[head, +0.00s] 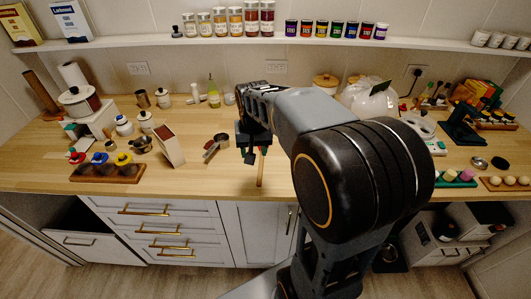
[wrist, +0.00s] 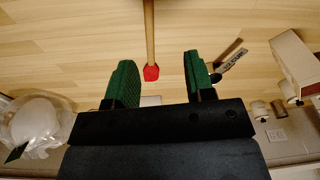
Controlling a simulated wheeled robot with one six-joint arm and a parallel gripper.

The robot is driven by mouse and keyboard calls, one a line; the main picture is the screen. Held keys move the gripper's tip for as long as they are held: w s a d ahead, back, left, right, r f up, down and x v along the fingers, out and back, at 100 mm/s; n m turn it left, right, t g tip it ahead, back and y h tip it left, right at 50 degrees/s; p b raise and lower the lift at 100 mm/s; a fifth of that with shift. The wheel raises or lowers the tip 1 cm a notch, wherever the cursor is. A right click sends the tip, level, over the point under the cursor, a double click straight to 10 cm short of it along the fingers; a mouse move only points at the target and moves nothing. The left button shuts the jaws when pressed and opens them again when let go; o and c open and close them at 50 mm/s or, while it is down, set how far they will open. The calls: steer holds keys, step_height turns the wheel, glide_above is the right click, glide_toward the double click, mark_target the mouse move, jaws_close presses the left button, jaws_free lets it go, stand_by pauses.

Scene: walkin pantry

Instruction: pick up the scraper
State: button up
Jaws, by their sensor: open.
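A long tool with a pale wooden handle and a small red end, which I take to be the scraper (head: 260,175), lies on the wooden counter near its front edge. In the wrist view the scraper (wrist: 150,35) runs from the top edge to its red end between the green fingers. My gripper (head: 254,154) points down over the counter by the red end. Its fingers (wrist: 158,78) are apart, with nothing held between them. In the head view, the gripper partly hides the scraper's far end.
A measuring cup (head: 215,145) and a leaning box (head: 169,145) are left of my gripper. A wooden tray (head: 108,173) with several coloured items is farther left. A clear plastic bag (head: 375,98) stands behind my arm. A shelf (head: 240,42) with jars runs along the wall.

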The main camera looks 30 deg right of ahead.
steer(key=w+d+f+m+g+p, duration=0.1)
steer(key=w+d+m+p, duration=0.1)
steer(key=w+d, duration=0.35)
glide_above(261, 165)
steer(key=f, duration=0.8)
steer(key=shift+s+a, duration=0.15)
steer(key=shift+s, duration=0.05)
steer(key=shift+w+f+p, duration=0.2)
steer(key=shift+f+p, duration=0.6)
steer(key=shift+f, duration=2.15)
jaws_close()
